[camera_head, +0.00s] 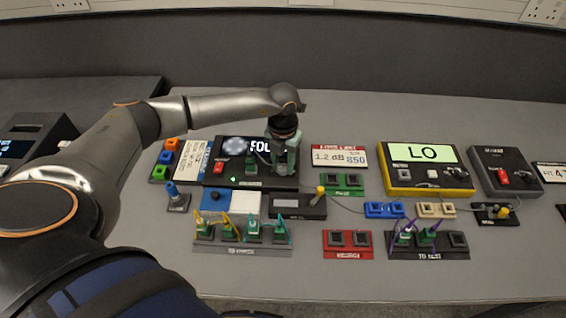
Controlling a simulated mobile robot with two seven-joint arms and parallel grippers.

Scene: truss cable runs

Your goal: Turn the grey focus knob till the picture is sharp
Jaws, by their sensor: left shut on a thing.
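A black scope unit (209,178) stands at the back left of the bench. Its dark screen (237,146) shows a pale round spot and white letters, partly covered by my left gripper; whether the picture is sharp is too small to tell. My left gripper (281,169) points down at the right end of this unit. It is shut on the grey focus knob, which the fingers largely hide. My right gripper is not in view.
In front lie a blue-and-white cleaning block (246,205) and a rack (242,243) of green plugs with cables. To the right are a yellow meter (428,185) reading LO, a black box (507,170) and red sockets (347,250). The bench's front strip is clear.

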